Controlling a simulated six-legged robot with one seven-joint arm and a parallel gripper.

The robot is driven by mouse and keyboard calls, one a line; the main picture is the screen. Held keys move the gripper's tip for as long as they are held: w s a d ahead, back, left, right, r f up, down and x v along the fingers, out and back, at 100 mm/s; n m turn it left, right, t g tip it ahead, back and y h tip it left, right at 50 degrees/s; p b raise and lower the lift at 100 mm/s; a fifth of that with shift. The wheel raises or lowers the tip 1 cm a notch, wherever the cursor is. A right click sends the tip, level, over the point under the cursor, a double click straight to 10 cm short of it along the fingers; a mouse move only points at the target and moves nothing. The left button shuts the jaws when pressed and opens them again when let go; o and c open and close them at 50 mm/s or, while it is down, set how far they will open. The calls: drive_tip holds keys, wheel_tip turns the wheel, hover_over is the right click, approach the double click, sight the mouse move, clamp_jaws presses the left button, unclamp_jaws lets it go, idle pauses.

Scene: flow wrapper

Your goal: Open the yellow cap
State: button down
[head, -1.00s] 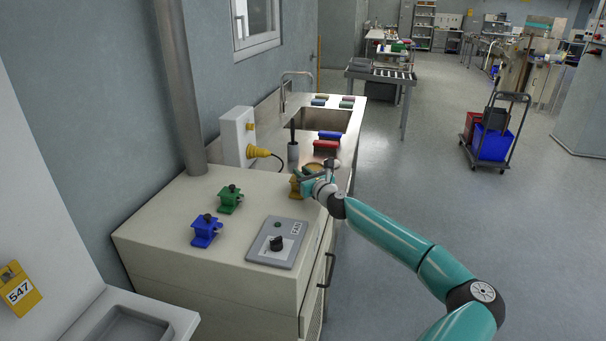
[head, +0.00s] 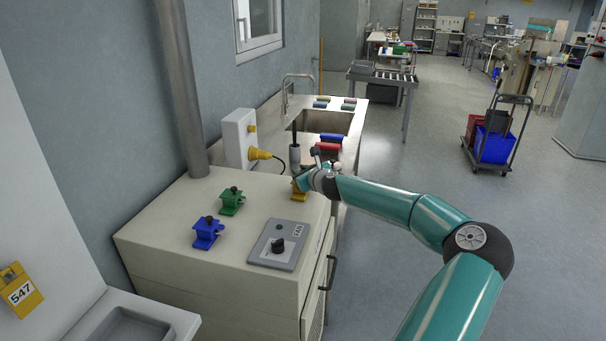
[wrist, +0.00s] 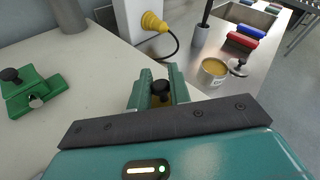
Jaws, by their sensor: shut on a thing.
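The yellow cap (head: 298,191) is a small yellow fixture at the right edge of the cream cabinet top, partly hidden by my gripper (head: 312,180) in the head view. In the wrist view, my gripper (wrist: 160,92) has its two teal fingers on either side of a round black knob (wrist: 160,87). A little yellow shows below the knob, between the fingers. My gripper is shut on the knob. The fixture appears to rest on the cabinet top; whether any part of it has turned or lifted cannot be told.
Green (head: 231,202) and blue (head: 207,233) fixtures with black knobs stand to the left. A grey control panel (head: 278,246) lies in front. An open can (wrist: 213,73), red and blue rolls and a sink are beyond. A yellow plug (head: 260,154) and cable sit at the wall box.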

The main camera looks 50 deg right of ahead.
drive_tip(key=shift+w+a+r+n+g, duration=0.3)
drive_tip(key=shift+w+n+g, duration=0.3)
drive_tip(key=shift+g, duration=0.25)
drive_tip(key=shift+w+a+r+n+g, duration=0.2)
drive_tip(key=shift+w+r+n+g, duration=0.2)
drive_tip(key=shift+n+g, duration=0.4)
drive_tip(key=shift+w+a+n+g, duration=0.25)
drive_tip(key=shift+w+n+g, duration=0.2)
drive_tip(key=shift+g, duration=0.5)
drive_tip(key=shift+w+a+f+n+g+h, duration=0.15)
drive_tip(key=shift+w+n+g+h, duration=0.2)
drive_tip(key=shift+g, duration=0.3)
drive_tip(key=shift+w+a+r+n+g+h, duration=0.1)
drive_tip(key=shift+w+n+g+h, duration=0.25)
drive_tip(key=shift+g, duration=0.3)
drive_tip(key=g, duration=0.1)
drive_tip(key=w+n+g, duration=0.1)
drive_tip(key=f+n+g+h, duration=0.1)
drive_tip(key=shift+w+a, duration=0.3)
drive_tip(key=shift+w, duration=0.05)
drive_tip(key=shift+w+a+f+n+g+h, duration=0.15)
drive_tip(key=shift+f+n+g+h, duration=0.1)
drive_tip(key=shift+g, duration=0.25)
drive_tip(key=shift+w+f+n+g+h, duration=0.15)
drive_tip(key=shift+n+g+h, duration=0.1)
drive_tip(key=shift+g, duration=0.25)
drive_tip(key=shift+w+f+n+g+h, duration=0.15)
drive_tip(key=shift+f+n+g+h, duration=0.3)
drive_tip(key=shift+g, duration=0.45)
